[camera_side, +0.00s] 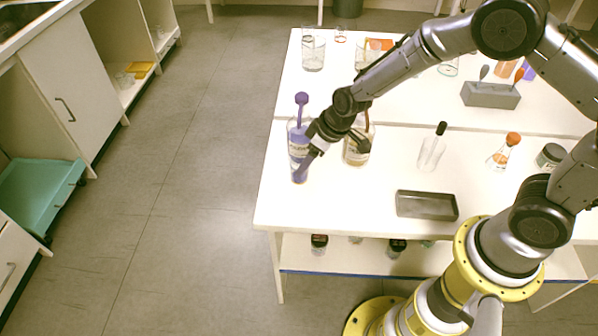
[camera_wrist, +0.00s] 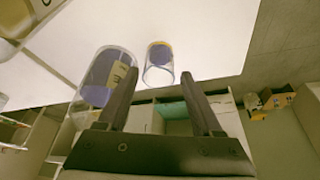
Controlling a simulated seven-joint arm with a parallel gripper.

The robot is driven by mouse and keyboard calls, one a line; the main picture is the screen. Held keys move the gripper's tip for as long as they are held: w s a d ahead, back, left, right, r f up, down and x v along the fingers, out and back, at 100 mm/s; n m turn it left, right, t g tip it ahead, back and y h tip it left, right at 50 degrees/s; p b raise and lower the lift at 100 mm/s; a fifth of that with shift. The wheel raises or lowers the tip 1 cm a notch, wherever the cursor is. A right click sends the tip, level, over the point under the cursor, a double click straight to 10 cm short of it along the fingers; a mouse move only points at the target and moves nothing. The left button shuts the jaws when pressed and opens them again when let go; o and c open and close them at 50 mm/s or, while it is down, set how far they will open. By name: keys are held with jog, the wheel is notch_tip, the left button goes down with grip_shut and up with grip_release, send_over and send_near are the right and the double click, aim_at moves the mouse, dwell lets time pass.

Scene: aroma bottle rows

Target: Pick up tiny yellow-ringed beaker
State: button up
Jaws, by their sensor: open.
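The tiny yellow-ringed beaker (camera_wrist: 158,66) is clear glass with a yellow band at one end and a purple-blue patch inside. In the wrist view it shows just past and between the fingertips of my gripper (camera_wrist: 160,74), which is open and empty. In the side view a small bluish glass (camera_side: 299,176), likely this beaker, stands near the table's left edge, close beside my gripper (camera_side: 309,165). My fingers partly hide that area. I cannot tell whether the fingers straddle the beaker.
A dark tray (camera_side: 427,205) lies nearer the front. The table's left edge is close.

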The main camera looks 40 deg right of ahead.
jog(key=shift+x, duration=3)
jog(key=shift+w+r, duration=0.1)
jog(key=shift+w, duration=0.1)
grip_shut()
jog(key=shift+r, duration=0.1)
